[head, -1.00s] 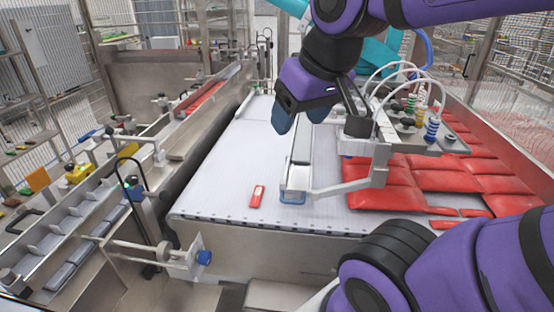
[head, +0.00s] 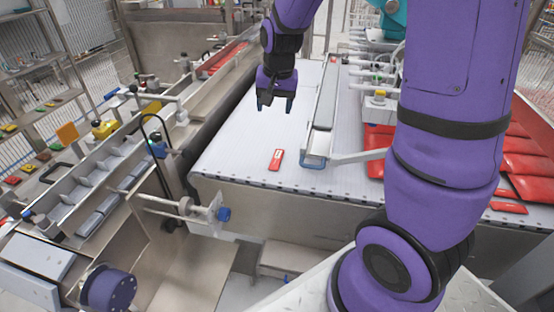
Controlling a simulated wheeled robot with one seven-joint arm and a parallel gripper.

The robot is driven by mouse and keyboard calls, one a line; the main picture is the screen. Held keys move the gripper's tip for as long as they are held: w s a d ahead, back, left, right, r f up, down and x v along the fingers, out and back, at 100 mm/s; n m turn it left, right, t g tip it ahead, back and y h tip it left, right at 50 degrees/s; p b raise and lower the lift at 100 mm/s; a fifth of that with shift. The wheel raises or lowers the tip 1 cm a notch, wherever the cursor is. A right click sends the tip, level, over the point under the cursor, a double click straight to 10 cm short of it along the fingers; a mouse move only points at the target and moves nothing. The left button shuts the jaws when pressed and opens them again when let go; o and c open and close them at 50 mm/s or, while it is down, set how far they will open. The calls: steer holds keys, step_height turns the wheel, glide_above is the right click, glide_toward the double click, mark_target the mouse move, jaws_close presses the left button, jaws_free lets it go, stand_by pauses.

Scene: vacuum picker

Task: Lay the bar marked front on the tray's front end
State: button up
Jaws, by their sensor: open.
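A small red bar (head: 276,160) with a white label lies flat on the white belt, close to its front edge. The label is too small to read, so I cannot tell whether it says front. A long narrow grey tray (head: 324,100) with a blue front end (head: 313,165) stands to the right of the bar, apart from it. My gripper (head: 275,105) points down over the belt, beyond the red bar and left of the tray.
Red packs (head: 376,145) lie right of the tray, partly hidden by my arm. A metal bracket (head: 360,156) reaches from the tray's front end to the right. A steel channel with grey bars (head: 97,215) and a post with a blue knob (head: 223,214) stand at left. The belt (head: 225,150) left of the red bar is clear.

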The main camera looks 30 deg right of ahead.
steer(key=m+g+h, duration=0.1)
steer(key=m, duration=0.1)
glide_toward(277, 157)
steer(key=f, duration=0.3)
steer(key=shift+w+a+f, duration=0.1)
steer(key=shift+w+f, duration=0.2)
steer(key=shift+f, duration=0.05)
steer(key=shift+w+d+f, duration=0.1)
steer(key=shift+d+f, duration=0.1)
steer(key=shift+f, duration=1.1)
steer(key=shift+w+d+f, duration=0.1)
steer(key=shift+d+f, duration=0.15)
steer(key=shift+f, duration=1)
steer(key=c, duration=1.1)
step_height(277, 157, up, 10)
steer(key=w+a+r+n, duration=0.1)
steer(key=w+a+r, duration=0.1)
steer(key=w, duration=0.1)
steer(key=w+a+r+n, duration=0.2)
steer(key=w+a, duration=0.1)
steer(key=w, duration=0.1)
steer(key=w+a+r+n, duration=0.2)
steer(key=w+a+r, duration=0.1)
steer(key=w, duration=0.1)
steer(key=shift+a+y, duration=0.1)
steer(key=shift+y, duration=0.2)
